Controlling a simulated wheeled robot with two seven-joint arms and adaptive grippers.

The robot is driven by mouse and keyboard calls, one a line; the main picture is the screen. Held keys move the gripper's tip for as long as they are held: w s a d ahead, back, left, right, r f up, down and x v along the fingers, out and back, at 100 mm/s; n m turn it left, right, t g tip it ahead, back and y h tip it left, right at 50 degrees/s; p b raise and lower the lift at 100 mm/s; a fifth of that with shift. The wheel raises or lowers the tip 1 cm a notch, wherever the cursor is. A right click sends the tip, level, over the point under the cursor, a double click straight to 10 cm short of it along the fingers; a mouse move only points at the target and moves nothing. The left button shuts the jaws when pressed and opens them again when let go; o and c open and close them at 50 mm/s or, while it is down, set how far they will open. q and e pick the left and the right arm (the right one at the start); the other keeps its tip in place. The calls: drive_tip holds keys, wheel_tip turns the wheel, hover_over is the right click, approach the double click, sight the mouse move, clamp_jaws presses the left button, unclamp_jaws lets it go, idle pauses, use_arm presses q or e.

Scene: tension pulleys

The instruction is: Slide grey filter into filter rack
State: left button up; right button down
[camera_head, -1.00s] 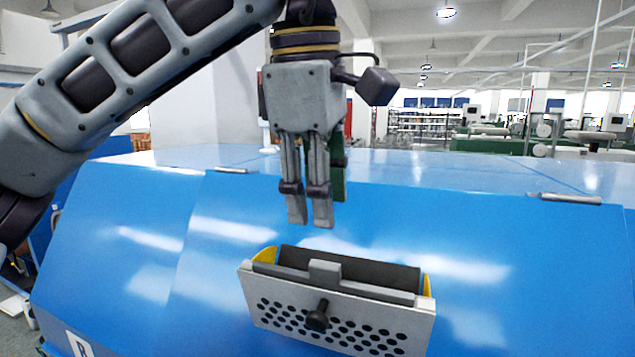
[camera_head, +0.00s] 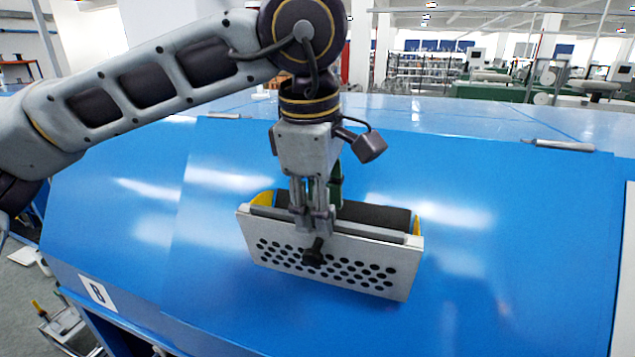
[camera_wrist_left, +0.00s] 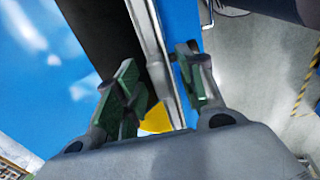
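The grey filter (camera_head: 378,270) rests on the blue machine cover. It has a perforated front plate, a black knob (camera_head: 314,252), a dark body behind the plate and yellow end pieces. My left gripper (camera_head: 313,225) points down at the top middle of the filter, hiding the raised tab there. In the left wrist view its green-padded fingers (camera_wrist_left: 160,88) are apart, on either side of the filter's grey top edge (camera_wrist_left: 152,38). I see no clear grip. A yellow end piece (camera_wrist_left: 157,118) shows between them. I cannot make out the filter rack for certain. My right gripper is out of view.
The blue cover (camera_head: 500,230) is broad, sloping and clear around the filter. Metal handles or hinges (camera_head: 560,145) lie along its upper edge. A label plate (camera_head: 97,291) and a wheeled trolley (camera_head: 65,325) are at lower left.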

use_arm(q)
drive_tip(key=shift+w+f, duration=0.15)
drive_tip(key=shift+f, duration=0.55)
drive_tip(key=shift+c, duration=0.5)
clamp_jaws()
